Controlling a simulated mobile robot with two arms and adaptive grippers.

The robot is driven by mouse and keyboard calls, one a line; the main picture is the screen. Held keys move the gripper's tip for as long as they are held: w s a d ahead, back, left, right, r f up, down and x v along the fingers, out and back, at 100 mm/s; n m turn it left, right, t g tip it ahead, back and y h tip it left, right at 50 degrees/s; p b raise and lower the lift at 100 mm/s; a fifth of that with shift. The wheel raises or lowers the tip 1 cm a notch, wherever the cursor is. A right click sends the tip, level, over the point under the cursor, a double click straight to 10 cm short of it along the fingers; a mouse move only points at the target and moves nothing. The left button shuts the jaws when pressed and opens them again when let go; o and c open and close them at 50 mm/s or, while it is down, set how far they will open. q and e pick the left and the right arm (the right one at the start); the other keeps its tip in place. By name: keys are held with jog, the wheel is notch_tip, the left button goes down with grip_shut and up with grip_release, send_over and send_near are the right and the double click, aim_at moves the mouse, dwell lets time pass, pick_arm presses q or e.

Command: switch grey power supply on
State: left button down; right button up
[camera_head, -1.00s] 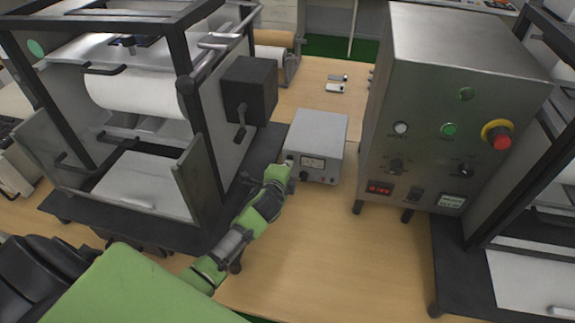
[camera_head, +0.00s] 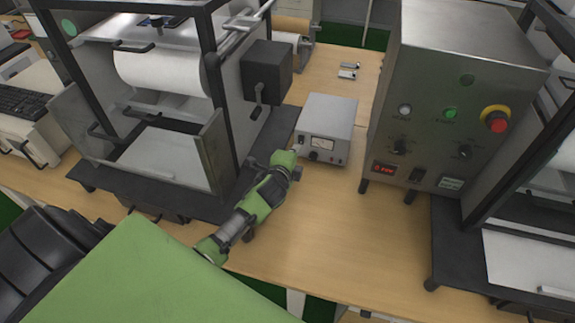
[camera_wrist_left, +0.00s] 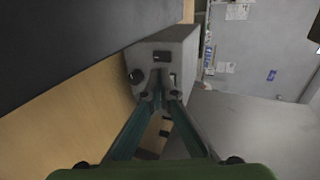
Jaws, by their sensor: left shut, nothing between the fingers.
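The grey power supply (camera_head: 327,113) is a small box on the wooden table, with a meter and knobs on its front panel. My left gripper (camera_head: 295,167) is just in front of the panel's lower left, shut and empty. In the left wrist view, the power supply (camera_wrist_left: 178,43) lies beyond my left gripper's fingertips (camera_wrist_left: 158,84). The fingertips overlap its panel there, and contact cannot be told. They cover part of the panel, so the switch's state cannot be made out. My right gripper is not in view.
A black-framed machine with a white roll (camera_head: 160,70) stands left of the power supply. A tall metal control box (camera_head: 440,90) with a red button stands to the right. The table (camera_head: 335,225) in front is mostly clear.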

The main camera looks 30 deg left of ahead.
pick_arm(q)
jog(key=v, duration=0.7)
jog(key=shift+s+b, duration=0.35)
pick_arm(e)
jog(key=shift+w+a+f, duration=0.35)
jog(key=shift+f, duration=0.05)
pick_arm(q)
jog(key=shift+r, duration=0.1)
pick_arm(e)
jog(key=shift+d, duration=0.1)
